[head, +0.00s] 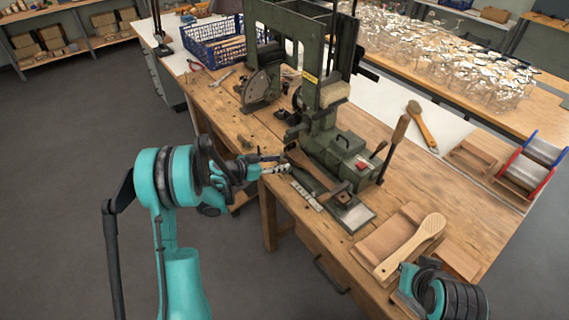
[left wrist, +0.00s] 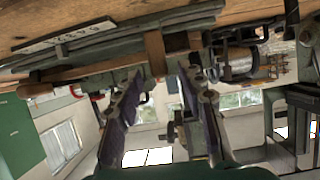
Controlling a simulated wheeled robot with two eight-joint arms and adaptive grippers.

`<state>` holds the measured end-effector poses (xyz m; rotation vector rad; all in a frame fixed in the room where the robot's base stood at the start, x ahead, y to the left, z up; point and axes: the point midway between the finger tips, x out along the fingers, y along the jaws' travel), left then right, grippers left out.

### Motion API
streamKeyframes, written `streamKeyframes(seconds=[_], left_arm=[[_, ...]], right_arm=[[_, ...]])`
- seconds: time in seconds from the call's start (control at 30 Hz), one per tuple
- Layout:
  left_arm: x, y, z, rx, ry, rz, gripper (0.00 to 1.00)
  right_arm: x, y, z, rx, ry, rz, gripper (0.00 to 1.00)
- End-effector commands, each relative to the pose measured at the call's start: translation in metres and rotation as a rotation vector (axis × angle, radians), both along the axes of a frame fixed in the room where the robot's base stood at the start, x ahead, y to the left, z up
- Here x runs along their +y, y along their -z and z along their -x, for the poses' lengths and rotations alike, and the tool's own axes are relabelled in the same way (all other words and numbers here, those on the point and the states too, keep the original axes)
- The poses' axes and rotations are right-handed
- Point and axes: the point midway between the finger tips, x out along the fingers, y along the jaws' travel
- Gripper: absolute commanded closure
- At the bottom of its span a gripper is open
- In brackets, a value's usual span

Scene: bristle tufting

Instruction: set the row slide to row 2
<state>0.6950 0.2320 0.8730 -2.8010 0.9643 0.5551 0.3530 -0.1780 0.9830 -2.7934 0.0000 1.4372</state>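The green tufting machine (head: 335,150) stands on the wooden bench. A pale strip with marks (head: 307,196) lies along its near-left side. In the left wrist view a numbered strip (left wrist: 65,36) shows upside down beside dark rails (left wrist: 130,42). I cannot tell which row the slide stands at. My left gripper (head: 275,163) is at the near-left edge of the machine, close to the rails. In the left wrist view its two fingers (left wrist: 165,78) are apart, with a small brown piece (left wrist: 155,52) beyond their tips. My right gripper (head: 408,275) is at the lower right, its fingers mostly hidden.
A wooden brush body (head: 410,247) lies on a wooden block (head: 388,240) near my right gripper. A lever with a wooden handle (head: 399,130) rises at the machine's right. A blue crate (head: 213,42) and tools lie behind. Red and blue bins (head: 532,165) stand at right.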

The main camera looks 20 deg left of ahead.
Motion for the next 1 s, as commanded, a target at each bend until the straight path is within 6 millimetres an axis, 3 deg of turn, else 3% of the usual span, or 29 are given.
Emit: streamKeyframes(seconds=[0.2,0.53,0.57,0.7,1.0], left_arm=[[-0.016,0.012,-0.020,0.001,0.002,0.000,0.60],[-0.019,0.012,-0.024,0.001,-0.001,0.000,0.60],[-0.019,0.012,-0.024,0.001,-0.001,0.000,0.63],[-0.019,0.012,-0.024,0.001,-0.001,0.000,1.00],[-0.010,0.013,-0.030,0.002,-0.002,0.001,1.00]], right_arm=[[0.000,0.009,0.000,0.000,0.000,0.000,1.00],[0.000,0.009,0.000,0.000,0.000,0.000,1.00],[0.000,0.009,0.000,0.000,0.000,0.000,1.00],[0.000,0.009,0.000,0.000,0.000,0.000,1.00],[0.000,0.012,0.000,0.000,0.000,0.000,1.00]])
